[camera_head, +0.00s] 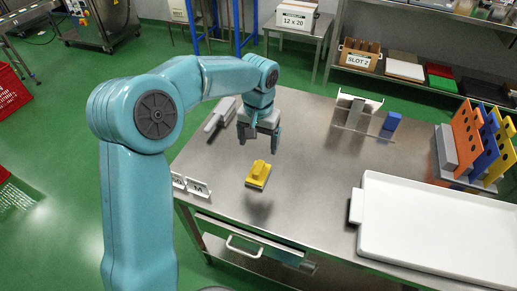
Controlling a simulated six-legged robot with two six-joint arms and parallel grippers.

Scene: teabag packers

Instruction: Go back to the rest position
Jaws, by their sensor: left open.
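My left arm comes in from the left and reaches over the steel table (305,215). My left gripper (258,136) points down above the table, open, with nothing seen between its fingers. A yellow block-like piece with a raised part (258,174) lies on the table just below and in front of the gripper, apart from it. My right gripper is not in view.
A large white tray (440,262) fills the table's right front. Orange, blue and yellow perforated plates (466,130) stand at the right edge. A small blue block (392,121) and a metal stand (352,110) are at the back. Small label cards (198,188) stand at the left edge.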

